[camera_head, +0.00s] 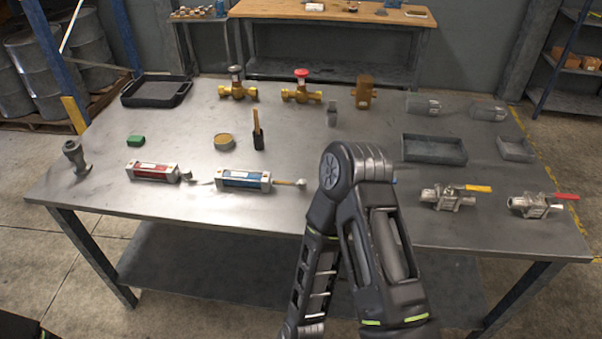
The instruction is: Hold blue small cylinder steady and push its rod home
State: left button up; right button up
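The blue small cylinder (243,180) lies on its side near the front middle of the steel table, with silver end caps. Its rod (286,183) sticks out to the right and ends in a small pale tip. A similar red cylinder (152,171) lies to its left, with a short rod end on its right. My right arm rises from the bottom just right of the rod, bends at its elbow and runs back down. Neither gripper shows. A dark piece at the bottom left corner is probably part of my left arm.
The steel table (110,201) has clear room around the cylinders. Ball valves (447,197) lie at the right front. Trays (433,149) stand at the right, another (156,91) at the back left.

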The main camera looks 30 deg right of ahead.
aim_at(301, 184)
jog(key=i+j+z, duration=0.2)
jog(key=i+z, duration=0.2)
jog(key=i+j+z, duration=0.25)
jog(key=z, duration=0.15)
jog(key=i+j+z, duration=0.2)
jog(key=j+z, duration=0.2)
jog(key=k, duration=0.7)
